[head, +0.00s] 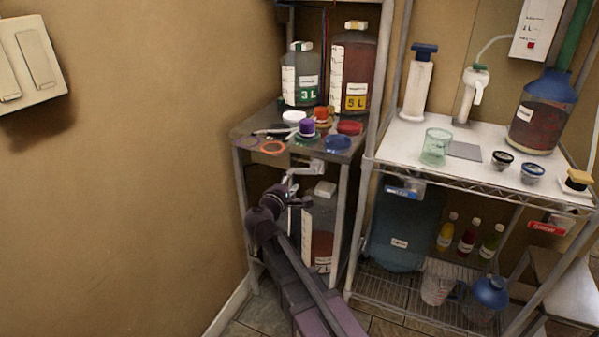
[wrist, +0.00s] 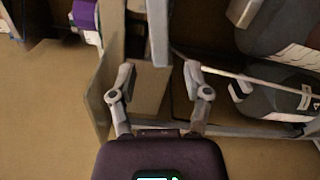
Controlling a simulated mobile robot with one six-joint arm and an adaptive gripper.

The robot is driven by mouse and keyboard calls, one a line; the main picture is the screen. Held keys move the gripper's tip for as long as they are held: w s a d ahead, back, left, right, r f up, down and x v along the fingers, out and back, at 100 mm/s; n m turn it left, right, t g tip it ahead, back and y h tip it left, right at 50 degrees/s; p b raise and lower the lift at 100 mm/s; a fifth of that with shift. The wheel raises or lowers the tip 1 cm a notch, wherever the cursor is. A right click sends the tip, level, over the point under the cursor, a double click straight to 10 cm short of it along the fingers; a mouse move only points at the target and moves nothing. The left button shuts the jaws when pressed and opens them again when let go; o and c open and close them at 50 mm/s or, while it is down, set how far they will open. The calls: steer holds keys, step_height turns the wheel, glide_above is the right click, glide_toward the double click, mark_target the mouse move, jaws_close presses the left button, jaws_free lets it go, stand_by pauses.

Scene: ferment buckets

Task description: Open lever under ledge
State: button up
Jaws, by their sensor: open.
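The lever (head: 304,170) is a pale grey handle just under the front edge of the small left table's top (head: 244,141). My gripper (head: 286,186) is below the ledge, close to the lever's left end, and partly hides it. In the wrist view my gripper (wrist: 158,75) is open, with one finger on each side. A grey bar (wrist: 157,30), seemingly the lever's handle, comes down from the top edge and ends between the fingers. I see space on both sides of it. I cannot tell whether it touches a finger.
A large jug (head: 322,222) stands under the table behind my arm. Lids, small caps and two labelled bottles (head: 300,75) (head: 352,70) crowd the tabletop. A wire rack (head: 395,165) with containers stands to the right. The wall (head: 130,180) closes off the left.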

mark_target(299, 172)
steer(key=shift+x, duration=2.95)
jaws_close()
